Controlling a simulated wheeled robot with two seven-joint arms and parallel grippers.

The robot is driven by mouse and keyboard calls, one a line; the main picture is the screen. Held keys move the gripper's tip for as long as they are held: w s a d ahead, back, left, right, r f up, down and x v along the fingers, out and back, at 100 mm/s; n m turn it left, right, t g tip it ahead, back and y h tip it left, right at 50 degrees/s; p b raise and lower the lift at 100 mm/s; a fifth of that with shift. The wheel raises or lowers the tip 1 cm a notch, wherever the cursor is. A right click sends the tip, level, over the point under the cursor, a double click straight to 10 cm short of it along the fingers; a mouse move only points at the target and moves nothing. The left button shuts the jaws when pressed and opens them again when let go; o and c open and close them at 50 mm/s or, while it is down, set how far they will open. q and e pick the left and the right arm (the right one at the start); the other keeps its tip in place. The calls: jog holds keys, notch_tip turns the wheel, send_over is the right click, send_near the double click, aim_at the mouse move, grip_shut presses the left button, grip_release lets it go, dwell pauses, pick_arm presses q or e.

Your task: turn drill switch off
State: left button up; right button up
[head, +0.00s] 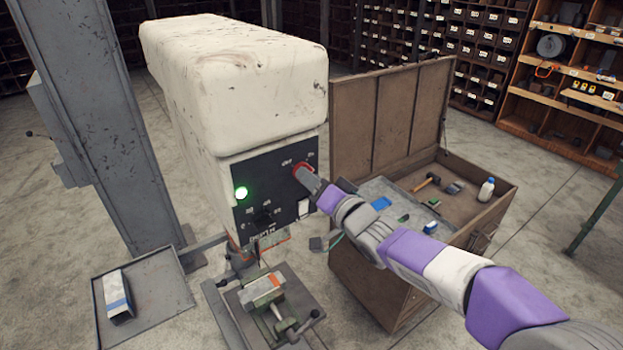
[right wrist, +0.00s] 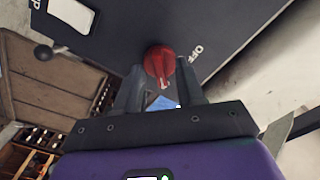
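The drill (head: 235,85) is a big worn cream machine with a black control panel (head: 275,182) on its front. A green lamp (head: 241,193) glows on the panel. The red switch knob (head: 299,168) is at the panel's upper right, partly hidden by my right gripper (head: 305,174). In the right wrist view the red knob (right wrist: 159,62) has a white mark, and an "OFF" label is beside it. The fingers of my right gripper (right wrist: 160,78) are apart, one on each side of the knob, with narrow gaps visible. My left gripper is not in view.
A wooden chest (head: 390,120) with its lid up stands right of the drill, holding tools and a bottle (head: 486,190). A vise (head: 265,295) is below the drill head. A grey tray (head: 145,295) is at lower left beside a steel column (head: 100,120). Shelves line the back.

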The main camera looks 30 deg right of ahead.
jog(key=shift+w, duration=0.3)
grip_shut()
dwell(0.3)
jog(key=shift+n+b, duration=4.35)
jog(key=shift+n, duration=4.45)
